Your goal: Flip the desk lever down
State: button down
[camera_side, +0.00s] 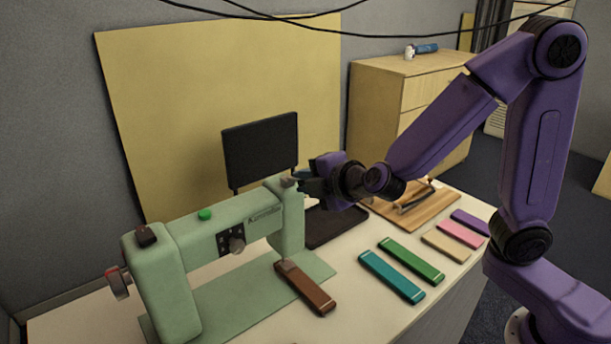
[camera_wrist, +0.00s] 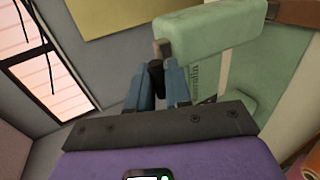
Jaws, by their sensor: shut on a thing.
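A pale green machine shaped like a sewing machine (camera_side: 225,222) stands on the table, and its body also shows in the wrist view (camera_wrist: 212,32). My gripper (camera_side: 306,182) is at the right-hand head of the machine, beside its upper end. In the wrist view my gripper's blue fingers (camera_wrist: 161,86) are shut on a short dark lever (camera_wrist: 156,72) next to the head. The lever's lower part and its attachment are hidden by the fingers. In the side view the lever is hard to make out against the dark gripper.
A brown bar (camera_side: 305,288) lies by the machine's base. Several coloured bars, including a teal one (camera_side: 391,276) and a green one (camera_side: 411,261), lie to the right. A black screen (camera_side: 260,150) stands behind. A wooden board (camera_side: 412,205) and dark tray (camera_side: 335,225) are near my gripper.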

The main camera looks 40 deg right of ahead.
jog(key=shift+s+f+t, duration=0.25)
jog(key=shift+f+t, duration=0.6)
jog(key=shift+t, duration=0.55)
jog(key=shift+d+f, duration=0.1)
jog(key=c, duration=1.2)
grip_release()
jog(key=shift+s+r, duration=0.55)
jog(key=shift+s, duration=2.3)
jog(key=shift+s+r, duration=0.5)
jog(key=shift+s, duration=2.4)
jog(key=shift+s+r, duration=0.55)
jog(key=shift+s, duration=2.3)
